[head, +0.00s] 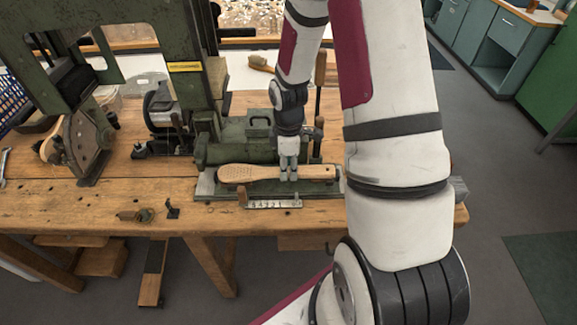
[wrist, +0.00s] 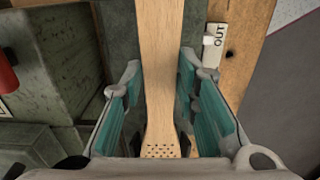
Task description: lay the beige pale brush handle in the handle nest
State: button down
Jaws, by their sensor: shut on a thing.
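The beige pale brush handle (head: 238,173) is long, with a wide drilled head at the left and a narrower end to the right. My gripper (head: 288,175) is shut on it around its narrower part, pointing down. In the wrist view the handle (wrist: 160,45) runs between the two teal-padded fingers, with rows of small holes near the bottom. The handle lies level over a dark green metal base (head: 215,188) at the foot of the machine. The handle nest is not clearly told apart there, and I cannot tell whether the handle touches it.
A green machine (head: 190,90) stands behind the handle. A lettered strip (head: 272,204) lies in front of it, and an OUT label (wrist: 213,45) shows in the wrist view. Small metal parts (head: 136,215) lie on the wooden bench (head: 60,215). Bare bench is at the front left.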

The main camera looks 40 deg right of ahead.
jog(key=shift+f, duration=0.45)
jog(key=c, duration=0.8)
grip_release()
jog(key=shift+o, duration=0.2)
jog(key=shift+r+p, duration=2.05)
jog(key=shift+r, duration=1.45)
